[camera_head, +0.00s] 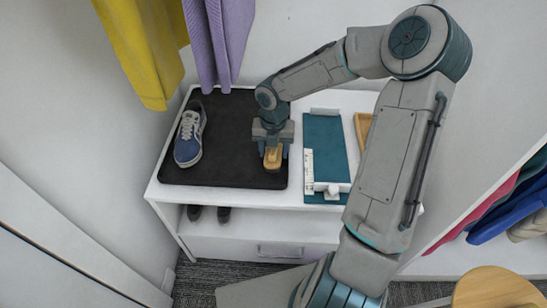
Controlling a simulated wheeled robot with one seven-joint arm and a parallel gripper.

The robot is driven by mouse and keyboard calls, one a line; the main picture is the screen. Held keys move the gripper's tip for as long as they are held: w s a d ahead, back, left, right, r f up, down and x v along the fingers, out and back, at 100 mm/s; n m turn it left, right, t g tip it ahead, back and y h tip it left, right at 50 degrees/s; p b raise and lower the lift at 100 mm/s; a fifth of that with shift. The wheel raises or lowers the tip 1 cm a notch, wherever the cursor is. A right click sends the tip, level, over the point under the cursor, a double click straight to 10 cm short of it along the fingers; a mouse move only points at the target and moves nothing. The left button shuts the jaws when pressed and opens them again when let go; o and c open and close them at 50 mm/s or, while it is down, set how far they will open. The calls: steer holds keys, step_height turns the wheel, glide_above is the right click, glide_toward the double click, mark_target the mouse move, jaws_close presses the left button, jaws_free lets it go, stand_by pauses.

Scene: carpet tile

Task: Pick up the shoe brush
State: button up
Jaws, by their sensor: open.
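The shoe brush (272,158) shows as a small tan wooden piece on the black mat (235,120), near the mat's right side. My gripper (272,150) points down over it, with its fingers on either side of the brush. The gripper is open. Its upper part hides the far end of the brush, and I cannot tell whether the fingers touch it.
A blue shoe (189,135) stands on the mat's left. Right of the mat lie a teal board (325,140) with white items and a wooden tray (362,128). Yellow (145,45) and purple (218,40) garments hang behind. A round wooden top (495,290) is at lower right.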

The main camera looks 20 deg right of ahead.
steer(key=shift+f, duration=0.45)
steer(key=shift+r, duration=0.1)
steer(key=c, duration=0.7)
steer(key=shift+o, duration=0.2)
steer(key=shift+r+p, duration=0.3)
steer(key=shift+r, duration=0.15)
step_height(320, 180, up, 4)
steer(key=shift+p, duration=1.05)
steer(key=s+d+r+p, duration=0.5)
steer(key=s+d+r, duration=0.1)
steer(key=d, duration=0.3)
steer(key=shift+s, duration=0.6)
steer(key=shift+d, duration=0.1)
steer(key=shift+o, duration=0.7)
